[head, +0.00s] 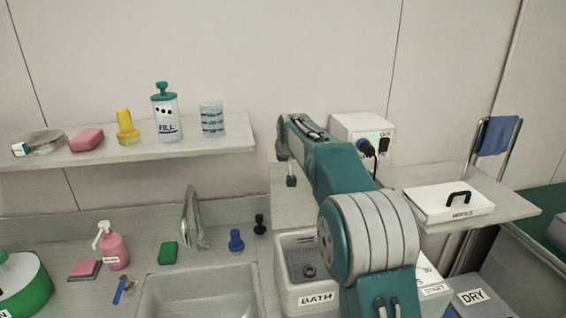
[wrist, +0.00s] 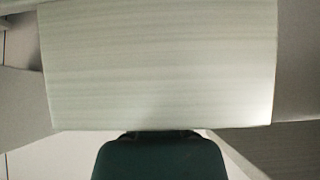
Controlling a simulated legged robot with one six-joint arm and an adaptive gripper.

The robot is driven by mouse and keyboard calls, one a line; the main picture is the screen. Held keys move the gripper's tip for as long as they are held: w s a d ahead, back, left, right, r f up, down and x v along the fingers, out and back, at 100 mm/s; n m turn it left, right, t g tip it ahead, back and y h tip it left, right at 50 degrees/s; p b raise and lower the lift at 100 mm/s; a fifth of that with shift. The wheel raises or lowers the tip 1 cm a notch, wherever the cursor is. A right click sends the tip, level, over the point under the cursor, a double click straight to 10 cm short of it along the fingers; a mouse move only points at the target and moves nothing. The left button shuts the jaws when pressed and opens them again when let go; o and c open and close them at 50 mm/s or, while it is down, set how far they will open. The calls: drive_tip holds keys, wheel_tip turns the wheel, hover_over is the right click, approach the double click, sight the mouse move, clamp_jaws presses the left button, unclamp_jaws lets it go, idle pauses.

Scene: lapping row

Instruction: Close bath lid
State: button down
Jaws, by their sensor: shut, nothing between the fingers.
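A pale upright panel (head: 288,212), which looks like the raised lid, stands at the back of the bath, partly covered by my arm. My gripper (head: 291,181) is shut and empty, pointing down in front of this panel; contact cannot be told. In the wrist view, a pale flat panel (wrist: 160,65) fills the middle, above a dark teal part of mine.
A shelf (head: 520,208) at right holds a white box (head: 362,128) with a plugged cable and a white case (head: 448,202). The sink (head: 200,293) and tap (head: 191,220) are left of the bath. A START box (head: 433,291) is to its right.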

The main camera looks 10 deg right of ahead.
drive_tip(key=shift+s+r+t, duration=0.25)
drive_tip(key=shift+s+t, duration=0.05)
drive_tip(key=shift+s, duration=0.1)
